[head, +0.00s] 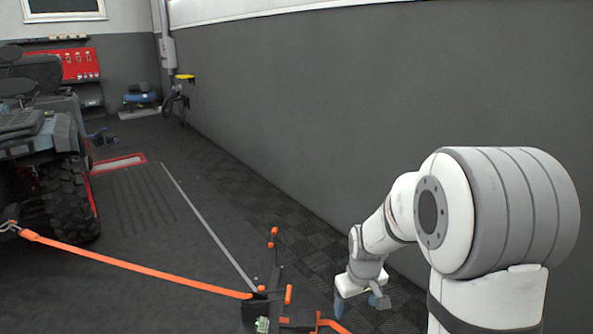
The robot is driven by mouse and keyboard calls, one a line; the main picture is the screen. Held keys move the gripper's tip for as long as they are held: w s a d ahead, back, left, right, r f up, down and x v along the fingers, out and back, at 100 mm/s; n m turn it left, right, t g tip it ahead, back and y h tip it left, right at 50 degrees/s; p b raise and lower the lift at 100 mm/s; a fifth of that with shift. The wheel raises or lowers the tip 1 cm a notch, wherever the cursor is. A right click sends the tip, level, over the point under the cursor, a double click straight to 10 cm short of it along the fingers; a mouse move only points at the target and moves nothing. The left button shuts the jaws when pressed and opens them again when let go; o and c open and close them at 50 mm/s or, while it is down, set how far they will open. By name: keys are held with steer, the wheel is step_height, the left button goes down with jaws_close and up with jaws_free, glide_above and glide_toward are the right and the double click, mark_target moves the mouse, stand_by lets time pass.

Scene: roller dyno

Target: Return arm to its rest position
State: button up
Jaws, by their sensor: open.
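My arm (470,210) stands at the right of the head view, white and grey, bent forward and down toward the floor. My gripper (358,303) hangs at its end, low over the dark floor, pointing down. Its two blue-grey fingers are apart and I see nothing between them. It is just right of an orange and black strap anchor (262,305), and appears apart from it.
An orange strap (130,265) runs taut from the anchor to the vehicle (60,180) at the left. A dark grey wall (400,100) rises behind my arm. A red-framed floor plate (118,163) and a red tool panel (78,63) lie farther back. The middle floor is clear.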

steer(key=s+r+m+t+p, duration=0.1)
steer(key=s+r+m+p, duration=0.3)
steer(key=s+r+p, duration=0.7)
steer(key=s+r, duration=0.9)
steer(key=r, duration=0.4)
steer(key=shift+d, duration=0.35)
steer(key=shift+c, duration=0.5)
